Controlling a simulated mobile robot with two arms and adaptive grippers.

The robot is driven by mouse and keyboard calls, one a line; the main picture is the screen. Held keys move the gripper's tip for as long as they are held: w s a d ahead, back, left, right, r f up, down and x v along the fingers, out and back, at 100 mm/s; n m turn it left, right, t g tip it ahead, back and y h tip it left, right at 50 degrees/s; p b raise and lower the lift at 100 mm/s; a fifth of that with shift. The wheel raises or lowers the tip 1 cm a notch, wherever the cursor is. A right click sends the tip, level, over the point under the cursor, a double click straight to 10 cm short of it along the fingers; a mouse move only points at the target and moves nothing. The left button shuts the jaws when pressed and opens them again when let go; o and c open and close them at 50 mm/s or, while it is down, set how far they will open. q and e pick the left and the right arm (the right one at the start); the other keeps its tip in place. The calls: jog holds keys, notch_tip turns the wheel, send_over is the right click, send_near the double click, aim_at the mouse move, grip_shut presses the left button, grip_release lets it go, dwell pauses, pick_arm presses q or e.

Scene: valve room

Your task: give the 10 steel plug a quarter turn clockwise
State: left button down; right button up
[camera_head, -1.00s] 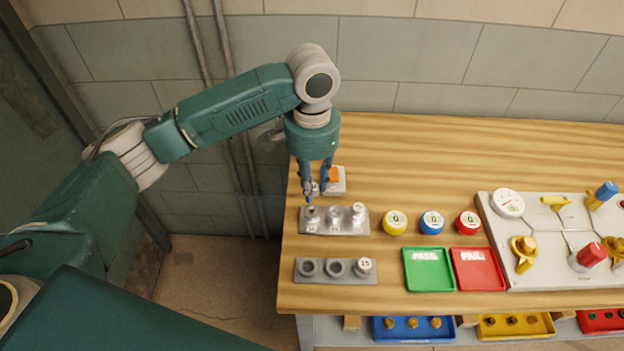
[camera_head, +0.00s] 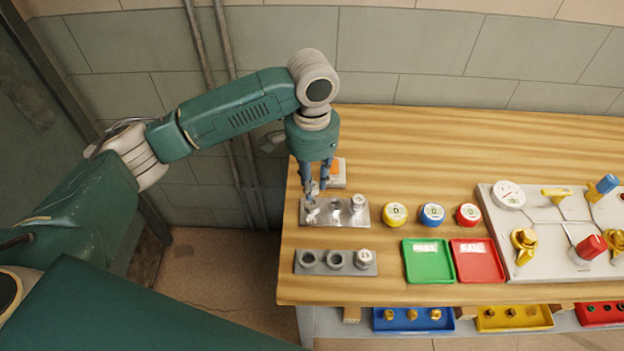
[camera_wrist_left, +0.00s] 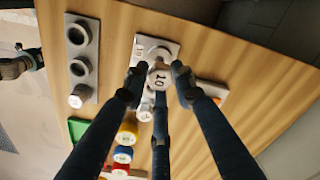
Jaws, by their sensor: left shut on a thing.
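The steel plug marked 10 (camera_wrist_left: 158,78) shows its numbered top between my left gripper's fingers in the left wrist view. My left gripper (camera_head: 313,202) is shut on it at the left end of the upper grey rack (camera_head: 334,220). The fingers hide much of the plug in the head view. I cannot tell whether it sits fully in its socket. My right gripper is not in view.
A lower grey rack (camera_head: 315,269) has two open sockets and a plug marked 15 (camera_head: 365,258).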

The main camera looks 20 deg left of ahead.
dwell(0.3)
pick_arm(q)
jog(key=shift+r+n+p, duration=0.2)
jog(key=shift+n+p, duration=0.1)
jog(key=shift+p, duration=0.3)
jog(key=n+p, duration=0.4)
jog(key=p, duration=0.3)
jog(key=shift+n, duration=0.3)
jog(key=n+p, duration=0.2)
jog(key=p, duration=0.1)
jog(key=shift+f+n+p, duration=0.1)
jog(key=shift+n+p, duration=0.6)
jog(key=shift+n, duration=0.2)
jog(key=shift+f, duration=0.45)
jog(key=shift+f+b, duration=0.35)
jog(key=shift+f, duration=0.4)
